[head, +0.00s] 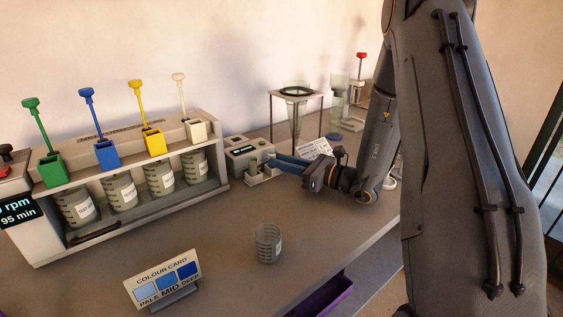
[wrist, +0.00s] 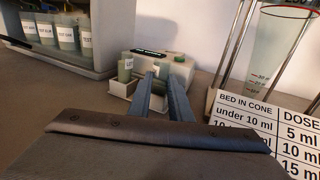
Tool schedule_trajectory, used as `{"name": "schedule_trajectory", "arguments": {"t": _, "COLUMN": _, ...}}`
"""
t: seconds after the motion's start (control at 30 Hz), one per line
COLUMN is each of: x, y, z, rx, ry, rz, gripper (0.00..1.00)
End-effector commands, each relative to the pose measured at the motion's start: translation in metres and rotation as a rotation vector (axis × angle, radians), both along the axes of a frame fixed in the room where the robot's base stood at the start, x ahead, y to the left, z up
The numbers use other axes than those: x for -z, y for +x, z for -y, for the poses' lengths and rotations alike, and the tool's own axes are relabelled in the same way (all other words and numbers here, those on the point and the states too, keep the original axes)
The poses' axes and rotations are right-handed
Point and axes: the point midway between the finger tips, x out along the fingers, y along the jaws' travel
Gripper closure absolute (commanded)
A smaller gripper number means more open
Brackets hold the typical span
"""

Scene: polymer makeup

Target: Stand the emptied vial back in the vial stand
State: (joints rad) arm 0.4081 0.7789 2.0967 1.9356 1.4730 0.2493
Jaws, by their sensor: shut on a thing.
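The small white vial stand (head: 262,180) sits in front of a grey-white instrument on the bench. It also shows in the wrist view (wrist: 119,102). A greenish vial (wrist: 125,69) stands upright at the stand's left side. My gripper (head: 272,162) reaches in from the right with its blue fingers level, at the stand's right side. In the wrist view its fingertips (wrist: 162,77) are shut on a small pale vial (wrist: 161,68), mostly hidden by the fingers. I cannot tell whether the held vial's base touches the stand.
The instrument (head: 247,150) is close behind the stand. A rack of labelled beakers (head: 120,185) with coloured scoops stands left. A cone on a frame (head: 296,95) and a dose card (head: 313,150) are behind my gripper. A beaker (head: 267,243) and colour card (head: 163,280) stand in front.

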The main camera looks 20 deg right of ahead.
Motion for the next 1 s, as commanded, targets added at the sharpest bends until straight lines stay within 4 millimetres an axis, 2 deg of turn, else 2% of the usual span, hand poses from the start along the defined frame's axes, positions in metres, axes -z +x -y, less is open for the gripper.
{"name": "schedule_trajectory", "arguments": {"t": 0.1, "x": -0.001, "y": 0.0, "z": 0.0, "rx": 0.0, "ry": -0.001, "rz": 0.002, "gripper": 1.0}}
{"name": "schedule_trajectory", "arguments": {"t": 0.13, "x": -0.001, "y": 0.0, "z": 0.0, "rx": 0.0, "ry": -0.001, "rz": 0.002, "gripper": 0.8}}
{"name": "schedule_trajectory", "arguments": {"t": 0.23, "x": -0.001, "y": 0.0, "z": 0.0, "rx": 0.0, "ry": -0.001, "rz": 0.002, "gripper": 0.63}}
{"name": "schedule_trajectory", "arguments": {"t": 0.53, "x": -0.001, "y": 0.0, "z": 0.001, "rx": 0.0, "ry": 0.0, "rz": 0.001, "gripper": 0.63}}
{"name": "schedule_trajectory", "arguments": {"t": 0.67, "x": -0.001, "y": -0.006, "z": 0.007, "rx": 0.001, "ry": -0.001, "rz": 0.002, "gripper": 0.63}}
{"name": "schedule_trajectory", "arguments": {"t": 1.0, "x": -0.001, "y": -0.051, "z": 0.053, "rx": 0.005, "ry": 0.001, "rz": 0.001, "gripper": 0.63}}
